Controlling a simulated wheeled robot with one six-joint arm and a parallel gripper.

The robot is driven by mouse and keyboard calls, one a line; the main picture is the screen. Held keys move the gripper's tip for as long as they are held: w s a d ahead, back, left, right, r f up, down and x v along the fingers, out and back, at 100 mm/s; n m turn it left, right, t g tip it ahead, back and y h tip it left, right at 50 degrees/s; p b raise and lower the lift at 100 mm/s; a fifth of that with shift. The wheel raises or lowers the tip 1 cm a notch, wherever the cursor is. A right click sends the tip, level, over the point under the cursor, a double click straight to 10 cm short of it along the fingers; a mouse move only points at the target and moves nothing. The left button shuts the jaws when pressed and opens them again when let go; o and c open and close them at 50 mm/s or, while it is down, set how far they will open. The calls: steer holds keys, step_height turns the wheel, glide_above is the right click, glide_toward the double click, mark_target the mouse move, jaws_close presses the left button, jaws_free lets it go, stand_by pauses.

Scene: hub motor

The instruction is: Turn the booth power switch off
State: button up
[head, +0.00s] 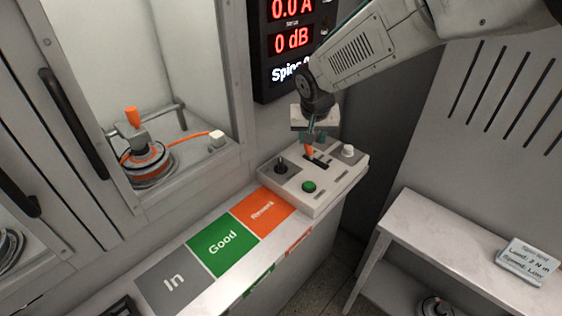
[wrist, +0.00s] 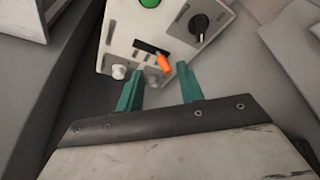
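The control box (head: 325,190) stands at the right end of the counter. An orange lever (head: 309,151), likely the booth power switch, sticks up from a dark slot in its top; I cannot read its label. In the wrist view the orange lever (wrist: 164,62) leans toward the lower right of its slot. My gripper (head: 315,137) is above the box, close over the lever. In the wrist view my gripper's teal fingers (wrist: 159,69) are apart, with the lever at the gap between their tips. No clear contact shows.
The box also carries a green button (head: 309,187), a black knob (head: 281,167) and a white knob (head: 348,150). A display (head: 292,40) reads 0.0 A and 0 dB. A motor (head: 148,163) sits in the booth at left. A side table (head: 425,225) stands at right.

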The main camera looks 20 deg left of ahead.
glide_toward(281, 163)
steer(key=shift+n+y, duration=0.4)
steer(key=x, duration=0.8)
steer(key=shift+w+d+f, duration=0.1)
steer(key=shift+d+f, duration=0.1)
steer(key=shift+f, duration=0.2)
jaws_close()
